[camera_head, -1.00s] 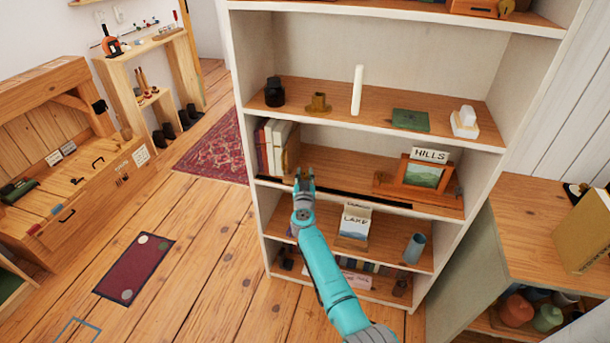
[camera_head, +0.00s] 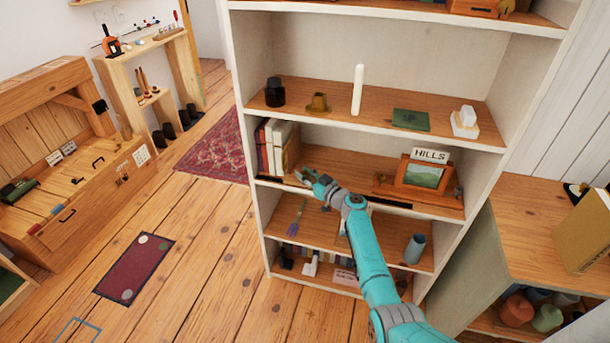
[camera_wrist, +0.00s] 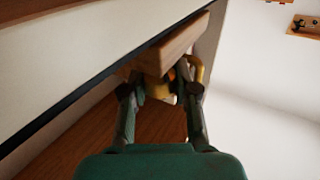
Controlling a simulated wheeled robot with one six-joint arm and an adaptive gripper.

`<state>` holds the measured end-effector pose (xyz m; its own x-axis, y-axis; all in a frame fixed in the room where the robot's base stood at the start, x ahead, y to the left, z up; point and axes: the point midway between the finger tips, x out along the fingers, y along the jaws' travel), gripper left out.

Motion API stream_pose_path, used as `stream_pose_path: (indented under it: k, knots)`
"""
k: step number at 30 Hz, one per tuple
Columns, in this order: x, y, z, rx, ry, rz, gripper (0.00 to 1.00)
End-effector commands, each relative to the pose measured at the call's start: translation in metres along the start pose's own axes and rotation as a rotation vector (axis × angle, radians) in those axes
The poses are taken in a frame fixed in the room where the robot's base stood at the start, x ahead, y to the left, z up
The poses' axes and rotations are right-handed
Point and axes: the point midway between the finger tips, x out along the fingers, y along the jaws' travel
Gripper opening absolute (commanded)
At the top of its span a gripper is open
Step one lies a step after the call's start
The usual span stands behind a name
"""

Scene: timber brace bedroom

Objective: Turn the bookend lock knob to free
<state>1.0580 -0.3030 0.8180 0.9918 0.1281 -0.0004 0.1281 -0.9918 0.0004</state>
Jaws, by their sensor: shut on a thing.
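The wooden bookend (camera_head: 292,153) stands upright on the middle shelf, against the right side of a short row of books (camera_head: 273,145). In the wrist view the bookend (camera_wrist: 180,42) is a pale wooden piece just beyond my fingers. A brass-yellow lock knob (camera_wrist: 157,88) sits between the fingers. My gripper (camera_head: 303,176) is at the shelf's front edge by the foot of the bookend; the wrist view shows my gripper (camera_wrist: 161,84) shut on the knob. The fingers hide much of the knob, and I cannot tell which position it points to.
A framed picture (camera_head: 424,175) with a HILLS sign (camera_head: 429,156) stands right on the same shelf. The shelf above (camera_head: 330,105) holds a candle (camera_head: 358,90) and small objects. The lower shelf (camera_head: 330,225) holds a blue-grey cup (camera_head: 414,248). Shelf space between bookend and picture is mostly clear.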

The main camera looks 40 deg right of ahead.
Motion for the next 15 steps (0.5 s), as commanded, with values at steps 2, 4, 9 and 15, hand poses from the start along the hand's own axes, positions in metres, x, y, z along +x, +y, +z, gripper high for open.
stream_pose_path:
  k: [2,4,9,15]
  knots:
    - [-0.0002,0.0025,0.0001,0.000,-0.001,-0.038,0.00]
    - [-0.0001,0.0027,0.0000,0.000,-0.002,-0.070,0.00]
    - [-0.0002,0.0017,0.0000,-0.001,-0.001,-0.124,0.00]
    - [-0.0011,0.0009,0.0007,0.000,-0.001,-0.151,0.00]
